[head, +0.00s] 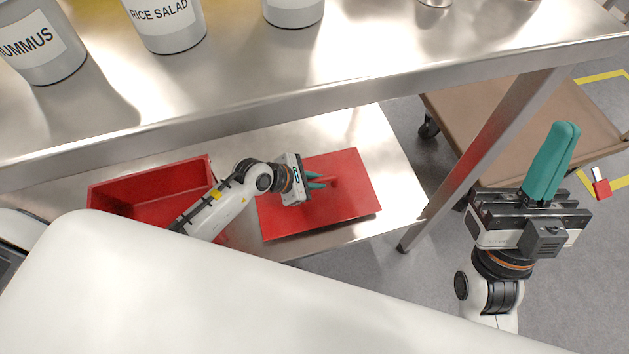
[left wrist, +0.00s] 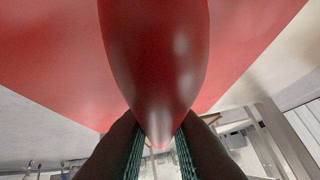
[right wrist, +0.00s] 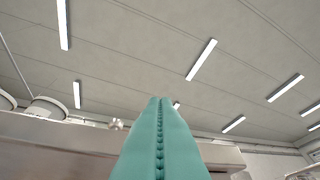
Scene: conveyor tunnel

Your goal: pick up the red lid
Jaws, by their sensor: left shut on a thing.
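The red lid (head: 345,204) is a flat rectangular plate on the lower steel shelf in the head view, right of the red crate. My left gripper (head: 318,181) is at the lid's raised middle handle. In the left wrist view the red handle (left wrist: 156,60) fills the centre, with the lid's flat face (left wrist: 50,45) behind it. My left fingers (left wrist: 158,140) are shut on the handle. Whether the lid touches the shelf is hard to tell. My right gripper (head: 562,135) is raised at the right, its teal fingers together and empty; they also show in the right wrist view (right wrist: 160,110).
The open red crate (head: 95,198) stands on the lower shelf at left. The steel table top (head: 330,75) above carries tubs, including one marked rice salad (head: 170,35). A table leg (head: 490,150) and brown trolley (head: 470,125) stand at right. Free shelf lies right of the lid.

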